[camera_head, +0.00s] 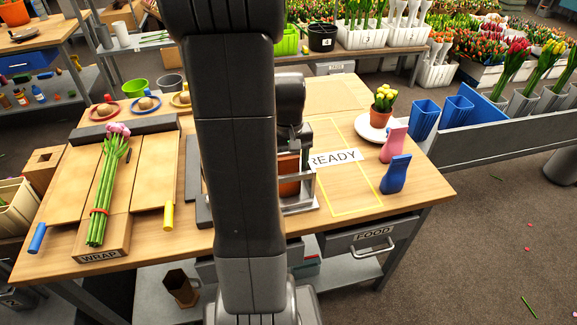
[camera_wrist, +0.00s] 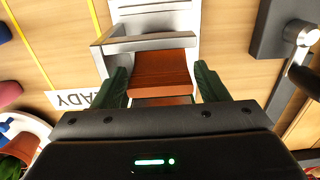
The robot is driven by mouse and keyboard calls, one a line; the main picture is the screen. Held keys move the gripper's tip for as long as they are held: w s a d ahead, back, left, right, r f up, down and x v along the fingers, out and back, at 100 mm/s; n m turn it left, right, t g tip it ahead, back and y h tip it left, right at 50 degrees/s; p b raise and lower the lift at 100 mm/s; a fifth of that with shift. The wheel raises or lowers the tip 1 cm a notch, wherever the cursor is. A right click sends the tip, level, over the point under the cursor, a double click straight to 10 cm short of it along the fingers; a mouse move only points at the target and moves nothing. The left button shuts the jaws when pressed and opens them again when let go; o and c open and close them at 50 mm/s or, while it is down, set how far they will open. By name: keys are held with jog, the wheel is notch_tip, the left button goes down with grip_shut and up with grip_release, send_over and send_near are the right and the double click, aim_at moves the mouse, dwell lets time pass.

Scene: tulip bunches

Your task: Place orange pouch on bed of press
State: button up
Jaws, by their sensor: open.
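The orange pouch (camera_wrist: 165,68) stands in a grey metal rack (camera_wrist: 150,42). In the head view the pouch (camera_head: 288,176) shows just right of my arm, inside the rack (camera_head: 300,207). My gripper (camera_wrist: 161,80) is open, with its dark green fingers on either side of the pouch. I cannot tell whether they touch it. The press seems to be the grey and dark metal thing with a lever (camera_wrist: 300,38) at the right of the wrist view. In the head view my arm hides most of it; a dark edge (camera_head: 193,180) shows left of the arm. Its bed is not clearly visible.
A READY card (camera_head: 336,158) and a yellow outlined area lie right of the rack. Beyond are pink (camera_head: 394,144) and blue (camera_head: 396,175) pouches and a potted plant (camera_head: 382,104). Wrapped tulips (camera_head: 106,190) lie on the WRAP stand at left.

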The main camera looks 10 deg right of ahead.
notch_tip(320, 180, up, 10)
jog(key=shift+r, duration=0.1)
